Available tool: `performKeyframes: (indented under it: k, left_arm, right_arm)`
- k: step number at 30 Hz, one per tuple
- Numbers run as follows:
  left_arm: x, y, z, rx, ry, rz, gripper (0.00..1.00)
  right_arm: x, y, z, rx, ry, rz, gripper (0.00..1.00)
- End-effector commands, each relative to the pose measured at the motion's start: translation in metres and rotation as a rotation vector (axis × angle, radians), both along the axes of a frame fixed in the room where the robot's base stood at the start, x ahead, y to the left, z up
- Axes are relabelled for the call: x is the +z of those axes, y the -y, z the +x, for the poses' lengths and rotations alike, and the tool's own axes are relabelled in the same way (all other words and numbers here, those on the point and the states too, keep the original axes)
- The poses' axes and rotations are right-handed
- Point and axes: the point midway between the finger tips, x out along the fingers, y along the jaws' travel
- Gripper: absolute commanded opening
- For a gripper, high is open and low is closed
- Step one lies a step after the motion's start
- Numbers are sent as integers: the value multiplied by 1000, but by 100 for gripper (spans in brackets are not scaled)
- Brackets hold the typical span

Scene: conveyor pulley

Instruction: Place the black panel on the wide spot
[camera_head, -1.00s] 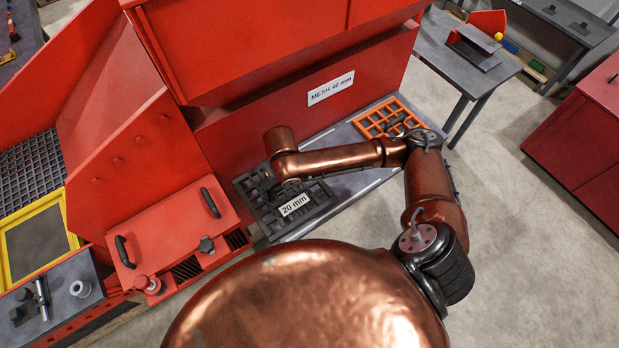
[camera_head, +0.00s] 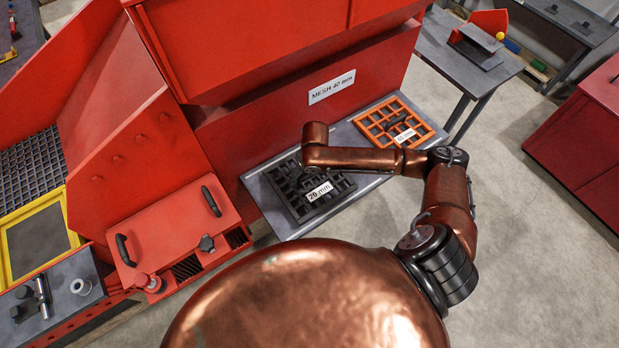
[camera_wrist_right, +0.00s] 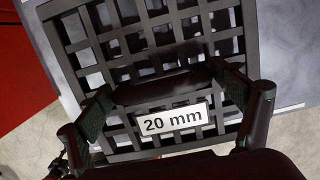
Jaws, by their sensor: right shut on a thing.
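The black panel (camera_head: 335,194) is a square dark mesh grid with a white "20 mm" label. It is over the grey table (camera_head: 268,212) beside the red machine; I cannot tell whether it touches the tabletop. My right gripper (camera_wrist_right: 165,95) is shut on the panel's dark handle (camera_wrist_right: 160,88), with one finger at each end of it. In the head view my right arm covers the panel's upper part and the fingers. I cannot make out a marked wide spot. My left gripper is not in view.
An orange mesh panel (camera_head: 412,114) lies at the table's right end. The red machine wall with a "MESH 40 mm" sign (camera_head: 332,86) stands behind. A red cover with black handles (camera_head: 172,232) is at left. Bare table shows left of the black panel.

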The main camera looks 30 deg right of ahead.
Motion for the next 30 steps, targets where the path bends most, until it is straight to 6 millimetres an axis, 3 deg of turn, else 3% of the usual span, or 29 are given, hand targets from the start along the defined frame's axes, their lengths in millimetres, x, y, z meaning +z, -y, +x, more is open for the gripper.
performKeyframes:
  k: [6,17,18,24,30]
  left_arm:
    - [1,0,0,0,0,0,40]
    - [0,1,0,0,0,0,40]
    - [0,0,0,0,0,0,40]
    - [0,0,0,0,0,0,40]
    - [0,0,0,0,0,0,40]
  right_arm:
    - [-27,1,1,0,3,1,29]
    - [-31,1,2,1,5,-1,29]
    - [-33,2,0,1,0,-1,87]
    - [-33,2,0,0,0,-1,100]
    - [-33,2,0,0,0,-1,100]
